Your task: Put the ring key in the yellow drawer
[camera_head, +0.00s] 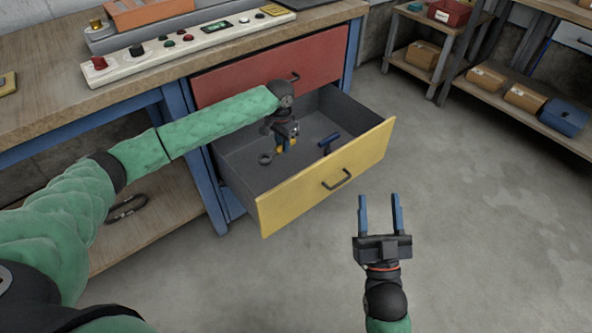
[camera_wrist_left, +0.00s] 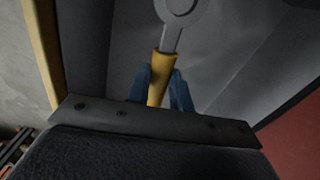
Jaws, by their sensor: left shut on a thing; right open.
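The yellow drawer (camera_head: 325,178) is pulled open under the workbench, with its grey inside showing. My left gripper (camera_head: 286,142) is inside the drawer's opening, pointing down. It is shut on the yellow handle of the ring key (camera_wrist_left: 159,80), whose grey ring end points away from the fingers in the left wrist view. In the head view the ring end (camera_head: 266,159) shows low over the drawer floor; I cannot tell whether it touches. My right gripper (camera_head: 381,216) is open and empty, in front of the drawer over the floor.
A dark blue T-shaped object (camera_head: 329,142) lies in the drawer. The red drawer (camera_head: 275,68) above is shut. A control panel with buttons (camera_head: 170,45) stands on the bench top. Shelves with boxes (camera_head: 487,75) stand at the back right. The floor (camera_head: 480,210) between is clear.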

